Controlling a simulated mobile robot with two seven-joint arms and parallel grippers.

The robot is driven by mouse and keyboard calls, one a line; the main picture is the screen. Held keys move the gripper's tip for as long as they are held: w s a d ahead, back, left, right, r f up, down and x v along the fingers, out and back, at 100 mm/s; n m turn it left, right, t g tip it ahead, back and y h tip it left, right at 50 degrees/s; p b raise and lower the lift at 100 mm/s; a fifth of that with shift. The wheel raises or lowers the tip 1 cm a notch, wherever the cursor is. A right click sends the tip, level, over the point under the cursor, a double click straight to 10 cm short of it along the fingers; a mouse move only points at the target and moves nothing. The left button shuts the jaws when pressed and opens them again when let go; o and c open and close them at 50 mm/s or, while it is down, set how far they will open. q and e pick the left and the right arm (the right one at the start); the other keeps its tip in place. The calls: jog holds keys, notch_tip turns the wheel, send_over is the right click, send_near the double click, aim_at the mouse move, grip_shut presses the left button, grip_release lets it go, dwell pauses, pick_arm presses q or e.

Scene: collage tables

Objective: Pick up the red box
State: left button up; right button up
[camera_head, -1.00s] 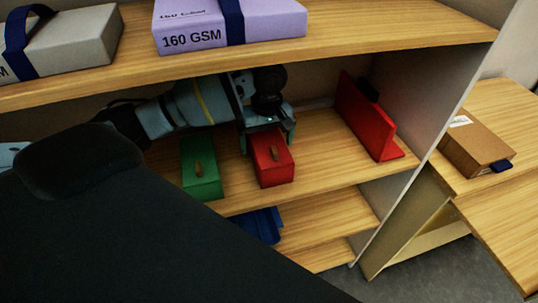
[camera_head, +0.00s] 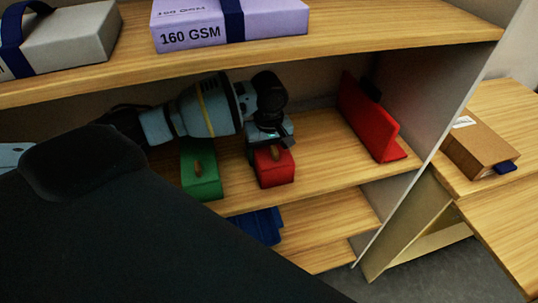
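The red box (camera_head: 275,174) sits on the middle shelf, with a small brown handle on its front. My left gripper (camera_head: 268,146) is over the back and top of the red box and hides that part of it. The fingertips are too dark and overlapped to tell whether they are open or shut, or whether they touch the box. My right gripper is not in view.
A green box (camera_head: 205,186) stands close to the left of the red box. A red bookend-like piece (camera_head: 368,122) stands to the right, with bare shelf between. The upper shelf (camera_head: 380,38) passes above my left arm. A side panel (camera_head: 430,85) closes the right.

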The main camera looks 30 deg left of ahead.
pick_arm(q)
jog(key=c, duration=0.4)
jog(key=shift+r, duration=0.1)
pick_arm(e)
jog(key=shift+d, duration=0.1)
pick_arm(q)
jog(key=shift+r, duration=0.45)
jog(key=r, duration=0.1)
jog(key=d+r, duration=0.1)
jog(key=shift+s+r, duration=0.15)
jog(key=shift+r, duration=0.25)
jog(key=s+d, duration=0.2)
jog(key=d, duration=0.5)
jog(key=s+d+r+p, duration=0.1)
jog(key=s+d, duration=0.2)
jog(key=d, duration=0.4)
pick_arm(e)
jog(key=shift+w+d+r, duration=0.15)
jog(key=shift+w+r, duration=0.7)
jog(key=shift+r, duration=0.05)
